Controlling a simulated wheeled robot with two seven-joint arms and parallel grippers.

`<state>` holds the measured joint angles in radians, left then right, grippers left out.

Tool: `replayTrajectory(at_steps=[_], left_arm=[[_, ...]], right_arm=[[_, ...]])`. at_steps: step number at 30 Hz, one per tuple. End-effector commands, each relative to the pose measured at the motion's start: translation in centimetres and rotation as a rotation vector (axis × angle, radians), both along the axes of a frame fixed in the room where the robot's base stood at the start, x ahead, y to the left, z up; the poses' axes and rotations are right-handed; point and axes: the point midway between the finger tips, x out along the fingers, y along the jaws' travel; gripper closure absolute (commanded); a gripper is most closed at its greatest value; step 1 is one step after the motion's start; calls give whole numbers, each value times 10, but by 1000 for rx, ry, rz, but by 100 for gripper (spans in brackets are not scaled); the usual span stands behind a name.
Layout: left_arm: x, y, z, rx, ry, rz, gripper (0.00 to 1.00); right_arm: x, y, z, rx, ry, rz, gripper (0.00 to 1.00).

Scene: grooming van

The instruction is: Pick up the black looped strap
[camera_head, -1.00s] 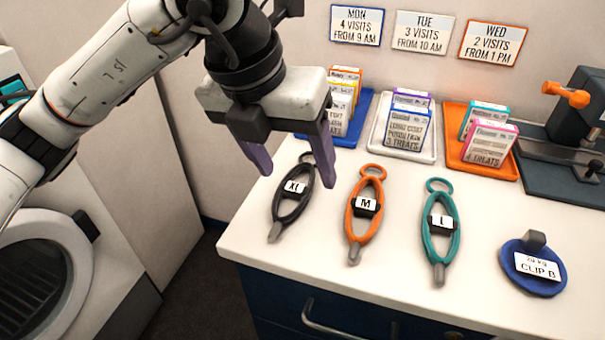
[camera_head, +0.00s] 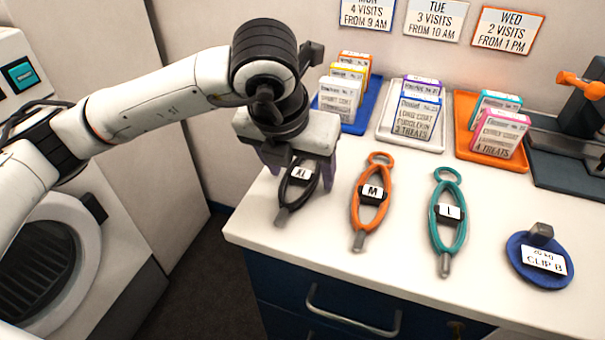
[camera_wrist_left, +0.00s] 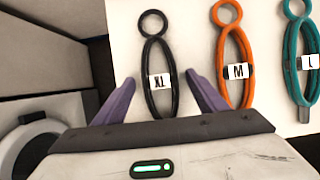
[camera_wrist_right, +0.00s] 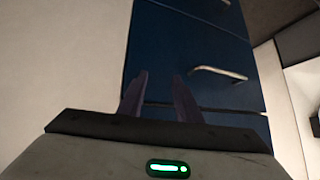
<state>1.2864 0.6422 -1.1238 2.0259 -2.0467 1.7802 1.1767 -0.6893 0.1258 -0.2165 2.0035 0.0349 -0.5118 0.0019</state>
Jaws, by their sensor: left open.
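The black looped strap (camera_head: 286,192) with an XL tag lies on the white counter at its left end. Its upper part is hidden behind my left gripper in the head view.
An orange strap (camera_head: 357,215) tagged M and a teal strap (camera_head: 461,228) tagged L lie to the right. A blue disc (camera_head: 522,267) labelled CLIP B is farther right. Blue, white and orange trays (camera_head: 517,163) with cards stand behind. The counter's left edge is close.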

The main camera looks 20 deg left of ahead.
Motion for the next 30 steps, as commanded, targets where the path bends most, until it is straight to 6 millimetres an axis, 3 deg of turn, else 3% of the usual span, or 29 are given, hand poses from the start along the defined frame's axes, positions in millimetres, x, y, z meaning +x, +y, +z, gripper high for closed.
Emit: replayTrajectory(at_steps=[6,14,23,30], left_arm=[[0,0,0,0,0,0,36],[0,0,0,0,0,0,80],[1,0,6,-1,-4,1,82],[1,-1,50,-3,-7,-1,82]], right_arm=[[0,0,0,0,0,0,69],[1,0,0,0,-2,1,69],[2,0,1,0,-3,0,69],[2,0,1,0,-3,0,69]])
